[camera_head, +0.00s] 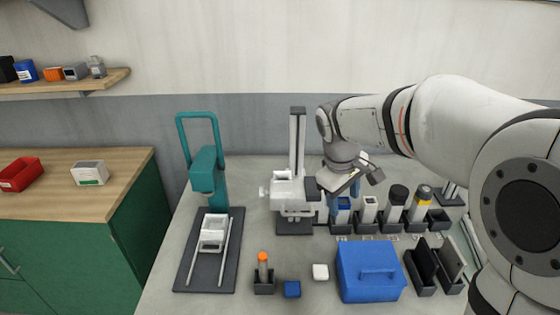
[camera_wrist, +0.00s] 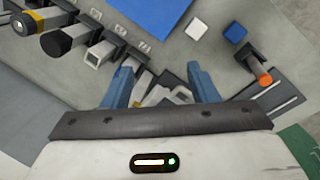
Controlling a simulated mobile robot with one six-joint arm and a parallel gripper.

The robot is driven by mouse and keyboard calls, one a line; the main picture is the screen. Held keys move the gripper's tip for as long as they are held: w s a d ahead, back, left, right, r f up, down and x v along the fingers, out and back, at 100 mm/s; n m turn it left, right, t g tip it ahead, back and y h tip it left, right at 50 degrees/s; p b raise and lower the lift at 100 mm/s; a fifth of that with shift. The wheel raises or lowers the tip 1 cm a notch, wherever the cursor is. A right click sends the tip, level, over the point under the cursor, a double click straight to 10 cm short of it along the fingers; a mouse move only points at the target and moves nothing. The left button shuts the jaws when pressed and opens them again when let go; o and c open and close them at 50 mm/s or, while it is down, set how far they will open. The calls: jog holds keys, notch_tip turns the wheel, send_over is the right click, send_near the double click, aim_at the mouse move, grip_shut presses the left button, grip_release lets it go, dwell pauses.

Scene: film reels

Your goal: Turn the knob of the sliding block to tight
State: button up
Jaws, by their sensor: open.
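A white sliding block (camera_head: 289,188) sits on an upright grey column (camera_head: 297,143) with a dark base. A small pale knob (camera_head: 263,192) sticks out at its left side. Its knob setting cannot be read. My gripper (camera_head: 344,197) is to the right of the block, pointing down, with blue fingers apart and no object clearly between them. In the wrist view my gripper (camera_wrist: 160,82) shows both fingers, and white parts (camera_wrist: 158,95) show low between them, partly hidden by the gripper body. I cannot tell whether the fingers touch anything.
A teal press (camera_head: 206,170) and a railed dark plate (camera_head: 208,278) stand left. A blue box (camera_head: 370,272), white block (camera_head: 320,272), blue block (camera_head: 292,289) and orange-topped item (camera_head: 263,267) lie in front. Several holders with bottles (camera_head: 394,205) stand right.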

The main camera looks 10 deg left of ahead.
jog(key=w+a+n+h+p, duration=0.1)
jog(key=w+a+n+p, duration=0.45)
jog(key=a, duration=0.85)
jog(key=n+t+h, duration=0.1)
jog(key=n, duration=0.4)
send_over(260, 189)
jog(key=s+a, duration=0.2)
jog(key=a, duration=0.1)
notch_tip(260, 189, down, 4)
jog(key=r, duration=0.1)
jog(key=shift+m, duration=0.25)
jog(key=shift+p+x, duration=1.3)
jog(key=shift+x, duration=2.6)
jog(key=shift+w+d+r, duration=0.1)
jog(key=shift+w+d, duration=0.05)
jog(key=shift+d, duration=0.05)
